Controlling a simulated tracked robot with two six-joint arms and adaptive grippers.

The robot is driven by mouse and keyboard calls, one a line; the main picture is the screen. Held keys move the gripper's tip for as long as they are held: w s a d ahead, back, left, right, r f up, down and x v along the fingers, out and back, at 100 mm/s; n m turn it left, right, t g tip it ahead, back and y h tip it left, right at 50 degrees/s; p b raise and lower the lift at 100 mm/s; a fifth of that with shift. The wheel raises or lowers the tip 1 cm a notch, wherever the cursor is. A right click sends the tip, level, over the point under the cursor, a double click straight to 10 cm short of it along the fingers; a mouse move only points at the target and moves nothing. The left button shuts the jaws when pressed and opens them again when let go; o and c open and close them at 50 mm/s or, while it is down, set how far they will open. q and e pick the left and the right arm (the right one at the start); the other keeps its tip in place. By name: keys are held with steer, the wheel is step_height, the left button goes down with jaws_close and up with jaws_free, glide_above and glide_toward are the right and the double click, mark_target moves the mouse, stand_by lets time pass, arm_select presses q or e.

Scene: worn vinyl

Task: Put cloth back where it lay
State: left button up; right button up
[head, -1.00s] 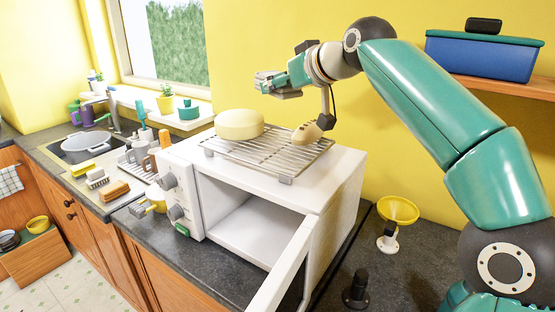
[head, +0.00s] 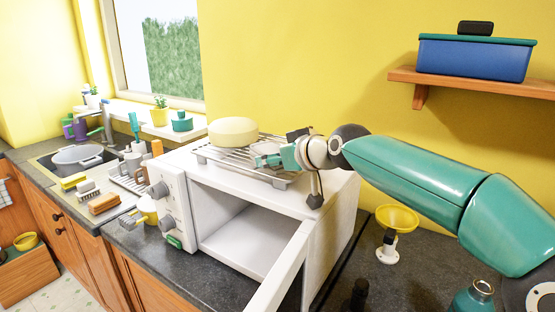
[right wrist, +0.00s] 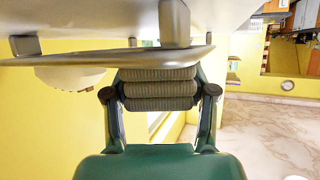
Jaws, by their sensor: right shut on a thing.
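A folded grey cloth (right wrist: 160,88) with ribbed layers is held between the fingers of my right gripper (right wrist: 160,96). In the head view the right gripper (head: 272,157) is low over the right part of the wire rack (head: 207,157), on top of the white microwave. The pale cloth (head: 266,147) shows there only partly, behind the fingers. I cannot tell whether it touches the rack. My left gripper is not in view.
The microwave (head: 325,205) door stands open towards the front. A yellow funnel-like bowl on a white stand (head: 396,220) is on the counter at right. A blue box (head: 475,58) sits on a wall shelf. Sink and brushes are at left.

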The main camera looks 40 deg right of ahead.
steer(key=shift+f, duration=0.1)
steer(key=o, duration=1.1)
steer(key=shift+s+r, duration=0.1)
steer(key=shift+r, duration=0.1)
steer(key=b+v, duration=0.2)
steer(key=v, duration=0.9)
steer(key=shift+s+r, duration=0.2)
steer(key=shift+s, duration=0.15)
steer(key=shift+s, duration=0.1)
